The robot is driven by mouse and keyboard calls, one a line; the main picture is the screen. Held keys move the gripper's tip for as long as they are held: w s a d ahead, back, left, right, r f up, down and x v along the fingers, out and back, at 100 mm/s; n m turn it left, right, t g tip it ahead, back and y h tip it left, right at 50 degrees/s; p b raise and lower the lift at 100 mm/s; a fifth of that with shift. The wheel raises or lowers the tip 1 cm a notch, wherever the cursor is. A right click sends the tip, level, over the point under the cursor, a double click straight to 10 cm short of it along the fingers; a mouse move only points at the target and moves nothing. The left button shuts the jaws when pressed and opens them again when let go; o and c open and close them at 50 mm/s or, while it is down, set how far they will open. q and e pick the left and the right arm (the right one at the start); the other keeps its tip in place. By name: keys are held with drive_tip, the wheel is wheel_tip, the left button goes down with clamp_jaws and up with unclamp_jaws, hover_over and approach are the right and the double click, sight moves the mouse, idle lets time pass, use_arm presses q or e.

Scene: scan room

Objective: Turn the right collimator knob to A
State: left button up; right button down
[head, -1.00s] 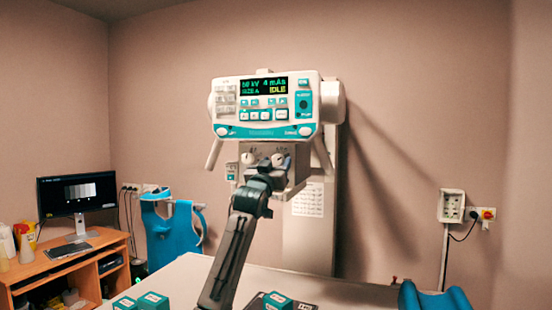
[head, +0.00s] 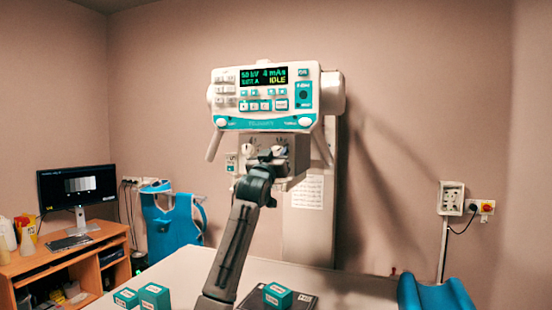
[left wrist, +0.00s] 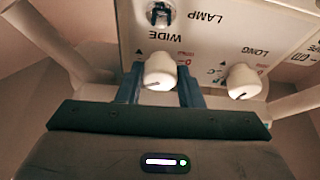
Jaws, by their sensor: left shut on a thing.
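The collimator (head: 300,158) hangs under the teal and white control head and has two white knobs on its front. My left gripper (head: 268,157) reaches up to it and is shut on the right collimator knob (head: 280,149). In the left wrist view this knob (left wrist: 159,68), by the word WIDE, sits between the two dark fingers; a dark pointer mark shows low on its face. The left knob (head: 250,150) is free; in the left wrist view the other knob (left wrist: 243,80), by the word LONG, is clear of the fingers. My right gripper is out of view.
The control head (head: 265,97) above shows IDLE on its display. Two slanted handles flank the collimator. A pale table (head: 340,283) below carries teal blocks (head: 154,296) and a blue cradle (head: 436,293). A desk with a monitor (head: 77,188) stands at the left.

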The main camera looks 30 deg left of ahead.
use_arm(q)
drive_tip(key=n+y+b, duration=0.1)
drive_tip(key=n+b, duration=0.2)
drive_tip(key=n+g+y+b, duration=0.1)
drive_tip(key=n+y+b, duration=0.1)
drive_tip(key=n+b, duration=0.1)
drive_tip(key=shift+d+f+n+g, duration=0.2)
drive_tip(key=shift+n+g, duration=0.1)
drive_tip(key=shift+n, duration=0.3)
drive_tip(key=n+b, duration=0.1)
drive_tip(key=n+g+y+b, duration=0.1)
drive_tip(key=n, duration=0.1)
drive_tip(key=shift+w+d+r+n+y, duration=0.1)
drive_tip(key=shift+r+n+y, duration=0.05)
drive_tip(key=shift+n+y, duration=0.15)
drive_tip(key=shift+n+g, duration=0.4)
drive_tip(key=shift+n, duration=0.1)
drive_tip(key=shift+r+n+g+y+b, duration=0.15)
drive_tip(key=shift+n+g+y+b, duration=0.25)
drive_tip(key=shift+n, duration=1.2)
drive_tip(key=shift+r+n+g, duration=0.15)
drive_tip(key=shift+n+g, duration=0.35)
drive_tip(key=shift+n, duration=0.3)
drive_tip(key=shift+d+n+g, duration=0.1)
drive_tip(key=shift+n+g, duration=0.3)
drive_tip(key=shift+n, duration=0.7)
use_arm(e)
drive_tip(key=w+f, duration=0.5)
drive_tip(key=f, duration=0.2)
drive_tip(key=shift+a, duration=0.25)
